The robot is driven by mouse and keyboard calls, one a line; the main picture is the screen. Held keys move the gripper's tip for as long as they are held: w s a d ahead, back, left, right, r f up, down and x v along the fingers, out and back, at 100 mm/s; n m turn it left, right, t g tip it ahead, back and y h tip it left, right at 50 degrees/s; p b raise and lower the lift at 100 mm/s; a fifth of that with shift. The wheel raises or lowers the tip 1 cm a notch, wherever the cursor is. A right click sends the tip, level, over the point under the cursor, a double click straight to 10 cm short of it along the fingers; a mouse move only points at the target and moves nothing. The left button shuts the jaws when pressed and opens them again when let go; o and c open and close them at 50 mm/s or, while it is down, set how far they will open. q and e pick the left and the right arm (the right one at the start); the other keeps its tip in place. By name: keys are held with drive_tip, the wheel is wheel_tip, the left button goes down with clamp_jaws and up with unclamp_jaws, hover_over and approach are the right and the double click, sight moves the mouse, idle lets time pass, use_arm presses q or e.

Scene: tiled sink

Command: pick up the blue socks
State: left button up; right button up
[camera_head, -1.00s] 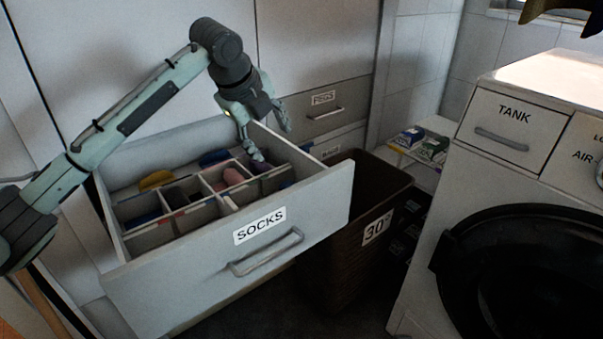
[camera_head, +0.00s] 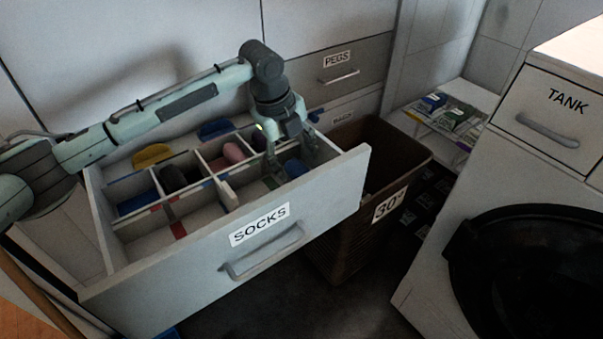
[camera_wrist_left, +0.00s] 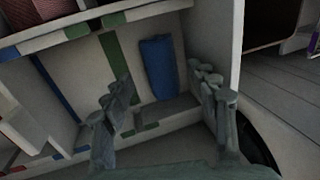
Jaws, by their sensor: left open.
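The open drawer labelled SOCKS (camera_head: 190,262) is split by dividers into compartments. A rolled blue sock bundle (camera_head: 295,168) lies in its right-hand part; in the left wrist view, the blue bundle (camera_wrist_left: 158,68) stands out against the pale compartment floor. My left gripper (camera_head: 292,163) points down into the drawer at this compartment. In the left wrist view, my left gripper (camera_wrist_left: 163,92) is open, its fingers on either side of the blue bundle's near end with gaps, nothing held. Other blue items lie at the front left (camera_head: 138,203) and back (camera_head: 215,128). My right gripper is not in view.
Pink socks (camera_head: 233,152), dark socks (camera_head: 172,179) and a yellow item (camera_head: 152,155) lie in other compartments. The drawer's front and right walls stand close to the gripper. A brown basket (camera_head: 400,160) is right of the drawer, then a washing machine (camera_head: 520,215).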

sight(297, 167)
use_arm(q)
drive_tip(key=x, duration=0.4)
drive_tip(key=shift+a+f, duration=0.1)
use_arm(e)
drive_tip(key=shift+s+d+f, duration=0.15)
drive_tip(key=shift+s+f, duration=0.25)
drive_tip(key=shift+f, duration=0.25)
use_arm(q)
drive_tip(key=shift+c, duration=0.5)
drive_tip(key=c, duration=0.8)
